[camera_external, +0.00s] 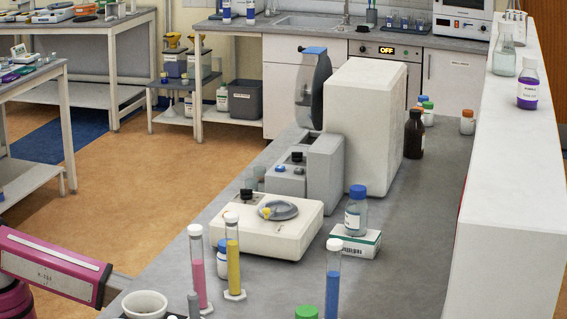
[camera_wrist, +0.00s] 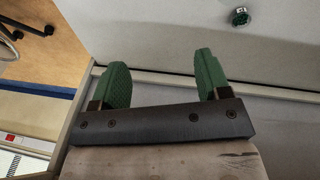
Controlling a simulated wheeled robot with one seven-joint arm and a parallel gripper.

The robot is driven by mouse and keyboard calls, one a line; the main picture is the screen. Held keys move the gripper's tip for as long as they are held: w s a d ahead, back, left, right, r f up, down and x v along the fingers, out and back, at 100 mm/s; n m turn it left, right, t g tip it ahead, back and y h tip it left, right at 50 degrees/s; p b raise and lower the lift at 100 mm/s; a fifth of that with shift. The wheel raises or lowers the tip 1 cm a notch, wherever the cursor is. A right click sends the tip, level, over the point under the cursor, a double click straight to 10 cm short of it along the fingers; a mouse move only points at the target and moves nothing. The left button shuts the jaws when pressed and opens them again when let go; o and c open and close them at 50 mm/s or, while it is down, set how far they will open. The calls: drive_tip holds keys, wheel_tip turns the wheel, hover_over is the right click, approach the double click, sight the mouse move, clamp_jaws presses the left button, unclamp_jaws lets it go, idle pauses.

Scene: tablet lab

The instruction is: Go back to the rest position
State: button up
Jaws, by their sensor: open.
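My gripper (camera_wrist: 161,64) shows in the wrist view with its two green fingers wide apart and nothing between them. Beyond the fingers is a pale grey surface, and I cannot tell how far off it is. In the external view a pink and grey link of my arm (camera_external: 50,268) reaches in from the lower left, beside the grey bench (camera_external: 405,225). My gripper itself does not show in that view.
Near my arm stand a white mortar (camera_external: 145,304), a pink tube (camera_external: 197,270) and a yellow tube (camera_external: 233,258). A blue tube (camera_external: 333,285) and a cream device (camera_external: 262,225) are farther right. Floor (camera_external: 150,185) is open left of the bench.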

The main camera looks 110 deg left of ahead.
drive_tip(key=s+d+m+g, duration=0.1)
drive_tip(key=s+d, duration=0.4)
drive_tip(key=d, duration=0.2)
drive_tip(key=s+d+m+g+y, duration=0.1)
drive_tip(key=s+d, duration=0.4)
drive_tip(key=d, duration=0.2)
drive_tip(key=shift+d+r, duration=0.3)
drive_tip(key=shift+d, duration=0.1)
